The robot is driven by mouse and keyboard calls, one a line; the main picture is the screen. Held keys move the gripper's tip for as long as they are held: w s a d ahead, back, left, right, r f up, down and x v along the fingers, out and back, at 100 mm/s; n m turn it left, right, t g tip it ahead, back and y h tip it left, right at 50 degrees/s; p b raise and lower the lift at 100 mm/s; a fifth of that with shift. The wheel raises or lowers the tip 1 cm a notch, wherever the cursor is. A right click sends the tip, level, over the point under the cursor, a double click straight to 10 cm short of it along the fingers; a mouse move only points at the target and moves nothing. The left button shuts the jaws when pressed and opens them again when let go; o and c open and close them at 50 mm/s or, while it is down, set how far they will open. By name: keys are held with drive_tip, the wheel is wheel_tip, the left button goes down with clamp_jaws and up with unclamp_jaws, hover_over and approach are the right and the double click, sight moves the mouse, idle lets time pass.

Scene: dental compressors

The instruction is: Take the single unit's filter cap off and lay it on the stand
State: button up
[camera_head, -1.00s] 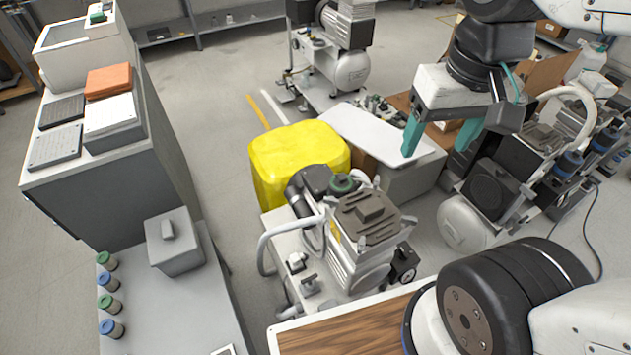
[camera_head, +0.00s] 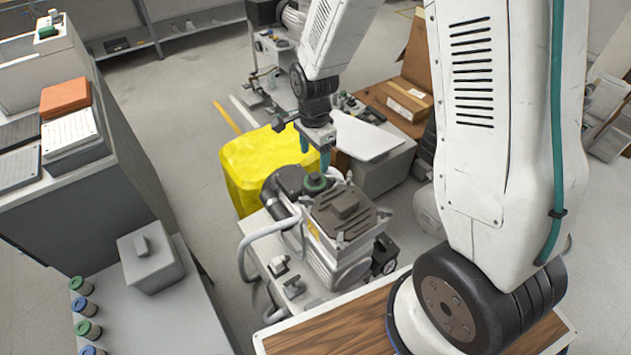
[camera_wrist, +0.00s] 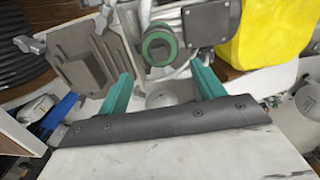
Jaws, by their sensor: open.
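The single compressor unit (camera_head: 335,262) stands in front of me, with a dark ribbed cover on top. Its green round filter cap (camera_head: 315,184) sits on the unit beside that cover. In the wrist view the cap (camera_wrist: 159,46) shows as a green ring with a grey centre, beyond the fingertips. My gripper (camera_head: 314,158) hangs just above the cap with teal fingers apart and nothing between them. It also shows in the wrist view (camera_wrist: 165,82). I cannot tell for sure which surface is the stand; a grey side table (camera_head: 185,320) stands at the left.
A yellow bin (camera_head: 245,170) stands right behind the unit. A grey lidded box (camera_head: 152,262) and several green- and blue-topped small jars (camera_head: 82,308) are on the side table. A white-topped grey box (camera_head: 375,150) and an open carton (camera_head: 405,95) lie behind. A wood-topped surface (camera_head: 330,335) is near me.

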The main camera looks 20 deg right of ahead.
sight(315, 175)
wheel_tip(315, 175, down, 8)
drive_tip(key=shift+f, duration=0.15)
idle(0.3)
drive_tip(key=c, duration=0.6)
